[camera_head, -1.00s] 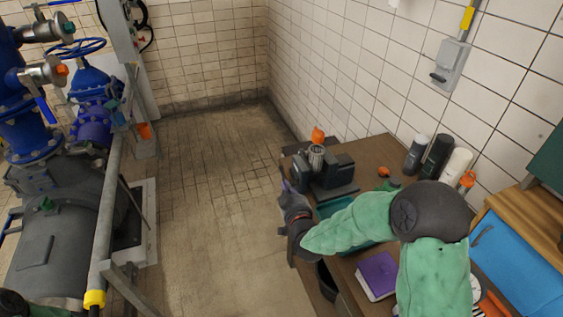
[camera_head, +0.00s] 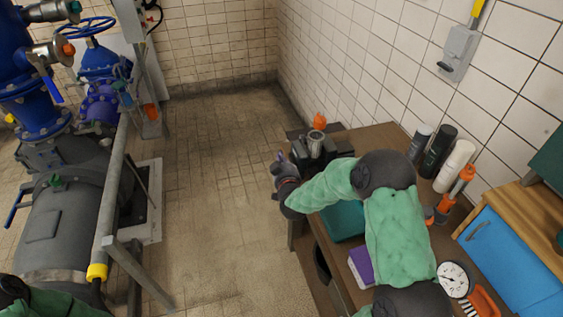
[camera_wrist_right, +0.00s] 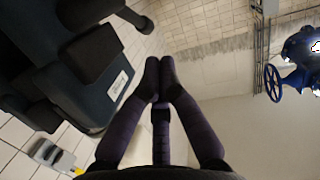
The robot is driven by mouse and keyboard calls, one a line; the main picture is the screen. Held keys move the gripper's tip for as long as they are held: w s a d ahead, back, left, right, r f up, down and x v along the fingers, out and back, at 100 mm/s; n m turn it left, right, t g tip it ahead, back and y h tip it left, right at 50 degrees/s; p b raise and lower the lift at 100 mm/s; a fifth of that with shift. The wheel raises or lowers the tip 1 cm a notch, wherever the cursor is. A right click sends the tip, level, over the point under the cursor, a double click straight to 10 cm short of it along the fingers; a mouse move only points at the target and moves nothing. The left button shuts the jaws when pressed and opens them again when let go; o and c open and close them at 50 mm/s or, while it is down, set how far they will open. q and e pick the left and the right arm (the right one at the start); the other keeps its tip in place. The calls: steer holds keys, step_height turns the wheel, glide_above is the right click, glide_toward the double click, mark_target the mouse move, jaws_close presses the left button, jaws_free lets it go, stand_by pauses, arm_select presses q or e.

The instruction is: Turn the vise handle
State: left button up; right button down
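The dark grey vise (camera_head: 313,146) stands on the far end of the workbench in the head view, partly behind my right arm. Its dark body also fills the upper left of the right wrist view (camera_wrist_right: 85,75). My right gripper (camera_head: 281,158) is beyond the bench's left edge, just left of the vise. In the right wrist view its purple-grey fingers (camera_wrist_right: 160,80) converge with the tips close together, and nothing shows between them. They appear apart from the vise body. My left gripper is out of view.
The workbench (camera_head: 386,133) holds a teal case (camera_head: 342,222), a purple-covered book (camera_head: 361,266), a round gauge (camera_head: 453,279) and several bottles (camera_head: 440,150) along the tiled wall. Blue valves and pipes (camera_head: 95,75) stand at left. The floor (camera_head: 215,200) between is clear.

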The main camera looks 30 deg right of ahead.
steer(key=shift+w+d+f, duration=0.25)
steer(key=shift+w+f, duration=0.1)
steer(key=shift+f, duration=0.3)
steer(key=shift+w+d+f, duration=0.2)
steer(key=shift+w+f, duration=0.15)
steer(key=shift+f, duration=0.3)
steer(key=shift+b, duration=0.35)
steer(key=shift+w+d+f+b, duration=0.15)
steer(key=shift+w+f+b, duration=0.3)
steer(key=shift+b, duration=0.25)
steer(key=shift+r, duration=0.1)
